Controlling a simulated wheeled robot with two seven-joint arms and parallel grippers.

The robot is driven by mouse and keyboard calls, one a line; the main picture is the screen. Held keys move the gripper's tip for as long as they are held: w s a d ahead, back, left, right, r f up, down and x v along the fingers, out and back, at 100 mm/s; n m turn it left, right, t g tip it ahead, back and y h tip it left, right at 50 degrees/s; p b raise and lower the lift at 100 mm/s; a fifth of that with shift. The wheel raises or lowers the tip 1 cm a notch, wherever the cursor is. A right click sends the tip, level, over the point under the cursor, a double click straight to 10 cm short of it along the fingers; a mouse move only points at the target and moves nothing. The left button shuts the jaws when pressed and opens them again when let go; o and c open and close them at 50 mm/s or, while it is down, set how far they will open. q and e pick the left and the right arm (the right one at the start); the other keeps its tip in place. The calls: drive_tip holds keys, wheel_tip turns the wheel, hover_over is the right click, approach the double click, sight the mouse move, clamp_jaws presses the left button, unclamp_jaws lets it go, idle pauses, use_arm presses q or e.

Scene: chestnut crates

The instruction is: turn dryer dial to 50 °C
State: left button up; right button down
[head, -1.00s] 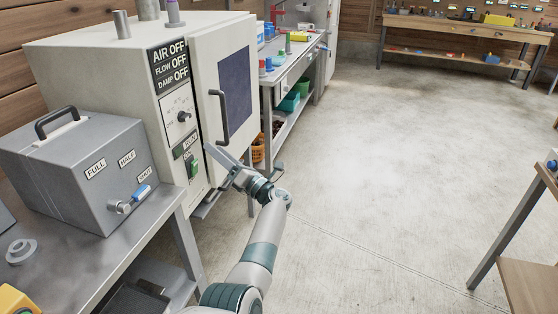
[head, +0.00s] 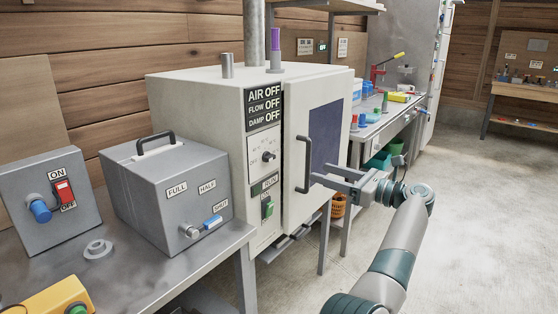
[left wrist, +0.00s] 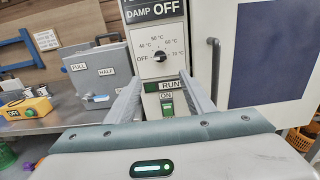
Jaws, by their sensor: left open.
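The dryer (head: 215,95) is a cream box with a door on its right. Its dial (head: 267,156) is a small dark knob on a white scale plate, below the AIR, FLOW and DAMP OFF signs. In the left wrist view the dial (left wrist: 160,56) is ringed by OFF and temperature marks up to 70 °C. Its pointer seems to face OFF, but is too small to be sure. My left gripper (head: 316,174) is open and empty, apart from the dial, overlapping the door handle in the head view. The left wrist view shows the dial between and beyond its fingers. My right gripper is not in view.
Below the dial is a green RUN switch (head: 267,207). The dark door handle (head: 306,163) sticks out to its right. The floor at right is clear.

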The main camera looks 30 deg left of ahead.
sight(273, 158)
use_arm(q)
drive_tip(key=a+p, duration=0.1)
drive_tip(key=a, duration=0.4)
drive_tip(key=a+p, duration=0.1)
drive_tip(key=a, duration=0.4)
drive_tip(key=w+a+p, duration=0.1)
drive_tip(key=a, duration=0.4)
drive_tip(key=shift+w+a+r+p, duration=0.1)
drive_tip(key=shift+a+p, duration=0.1)
drive_tip(key=shift+p, duration=0.1)
drive_tip(key=shift+w+a, duration=0.1)
drive_tip(key=shift+a, duration=0.75)
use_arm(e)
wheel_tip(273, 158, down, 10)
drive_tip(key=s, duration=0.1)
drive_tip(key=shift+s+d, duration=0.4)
use_arm(q)
drive_tip(key=shift+c, duration=0.5)
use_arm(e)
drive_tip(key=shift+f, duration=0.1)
use_arm(q)
drive_tip(key=c, duration=0.9)
